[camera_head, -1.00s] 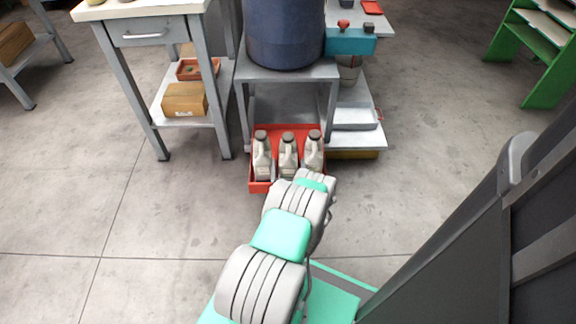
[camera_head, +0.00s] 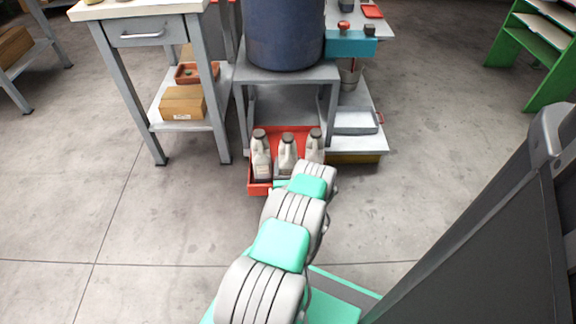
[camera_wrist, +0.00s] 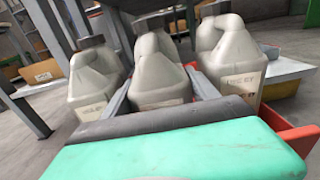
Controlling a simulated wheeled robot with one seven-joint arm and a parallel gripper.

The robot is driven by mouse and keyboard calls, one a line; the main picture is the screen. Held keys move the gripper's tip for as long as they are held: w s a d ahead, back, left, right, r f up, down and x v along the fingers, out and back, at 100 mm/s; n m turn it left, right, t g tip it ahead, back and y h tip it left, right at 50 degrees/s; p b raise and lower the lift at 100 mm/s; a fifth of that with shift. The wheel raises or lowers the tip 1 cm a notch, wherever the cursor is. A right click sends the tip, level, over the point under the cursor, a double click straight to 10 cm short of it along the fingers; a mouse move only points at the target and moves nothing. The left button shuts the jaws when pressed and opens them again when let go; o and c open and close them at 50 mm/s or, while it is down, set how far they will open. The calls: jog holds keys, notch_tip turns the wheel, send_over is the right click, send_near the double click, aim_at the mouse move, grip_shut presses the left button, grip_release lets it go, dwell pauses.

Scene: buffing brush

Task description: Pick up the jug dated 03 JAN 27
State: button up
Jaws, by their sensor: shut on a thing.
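Three grey jugs with dark caps stand in a row in a red tray (camera_head: 259,188): a left jug (camera_head: 261,158), a middle jug (camera_head: 286,158) and a right jug (camera_head: 315,146). In the wrist view they are the left jug (camera_wrist: 93,85), the middle jug (camera_wrist: 157,72) and the right jug (camera_wrist: 234,65). Each has a pale label low on its front; I cannot read the dates. My gripper (camera_wrist: 160,92) is shut on the middle jug, with one finger on each side of it. In the head view my arm hides the fingers and part of the tray.
A grey stand (camera_head: 290,72) bearing a big dark blue drum (camera_head: 284,35) rises right behind the tray. A workbench (camera_head: 155,35) with a cardboard box (camera_head: 184,102) on its lower shelf is at the left. A shelf unit (camera_head: 357,145) stands right of the stand. Open floor lies in front.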

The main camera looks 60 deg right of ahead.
grip_shut()
dwell(0.4)
